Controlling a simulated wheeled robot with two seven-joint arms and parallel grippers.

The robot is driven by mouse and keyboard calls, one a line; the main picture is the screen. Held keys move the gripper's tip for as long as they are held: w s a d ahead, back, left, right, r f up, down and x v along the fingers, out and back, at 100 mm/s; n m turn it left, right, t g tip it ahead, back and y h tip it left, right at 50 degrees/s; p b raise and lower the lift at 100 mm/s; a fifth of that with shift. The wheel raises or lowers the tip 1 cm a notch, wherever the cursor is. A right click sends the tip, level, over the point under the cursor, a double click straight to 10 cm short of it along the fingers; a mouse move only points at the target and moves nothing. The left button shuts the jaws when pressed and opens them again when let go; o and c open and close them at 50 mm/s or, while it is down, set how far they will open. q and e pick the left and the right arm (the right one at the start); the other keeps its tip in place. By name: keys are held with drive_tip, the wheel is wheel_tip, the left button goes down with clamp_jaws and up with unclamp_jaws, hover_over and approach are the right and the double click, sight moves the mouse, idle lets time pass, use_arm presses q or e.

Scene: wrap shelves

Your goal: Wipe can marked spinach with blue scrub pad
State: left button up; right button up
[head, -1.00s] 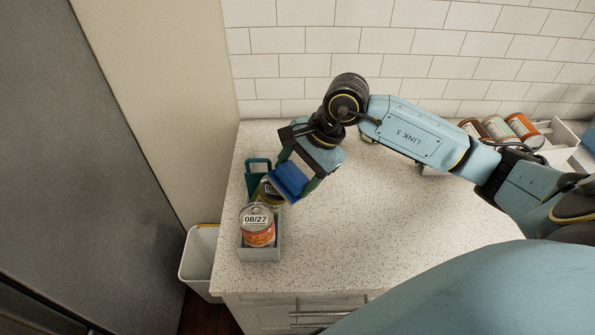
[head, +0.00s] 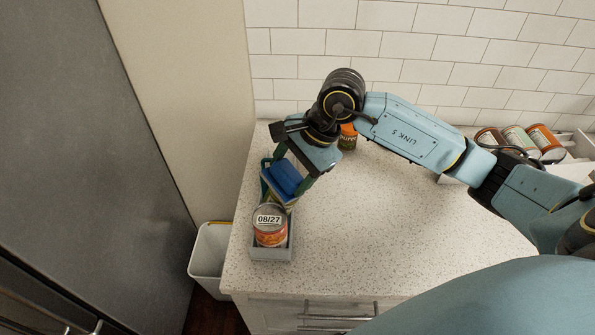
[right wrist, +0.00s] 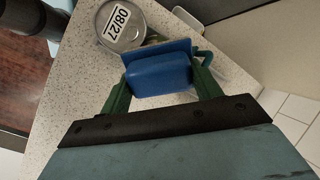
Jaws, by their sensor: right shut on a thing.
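My right gripper (head: 289,178) is shut on the blue scrub pad (head: 284,180), which also shows between the fingers in the right wrist view (right wrist: 158,75). The pad is above the back part of a small grey tray (head: 272,254). A can marked 08/27 (head: 269,228) stands at the tray's front, its top also in the right wrist view (right wrist: 121,24). A second can (head: 290,206) is behind it, mostly hidden by the pad. I cannot tell whether the pad touches it. I cannot read spinach on any can. My left gripper is not in view.
Several cans (head: 515,140) lie in a white rack (head: 577,146) at the right. A white bin (head: 208,262) stands below the counter's left edge. The middle of the counter (head: 370,210) is clear.

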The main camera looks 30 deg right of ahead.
drive_tip(key=shift+d+b, duration=0.3)
drive_tip(key=shift+d, duration=0.1)
drive_tip(key=d, duration=0.1)
drive_tip(key=s+d+f+b, duration=0.1)
drive_tip(key=d+b, duration=0.1)
drive_tip(key=shift+s+f, duration=0.15)
drive_tip(key=shift+s, duration=0.1)
drive_tip(key=shift+c, duration=0.9)
drive_tip(key=shift+s+b, duration=0.15)
drive_tip(key=shift+b, duration=0.15)
drive_tip(key=shift+p+v, duration=1.1)
drive_tip(key=shift+v, duration=1.9)
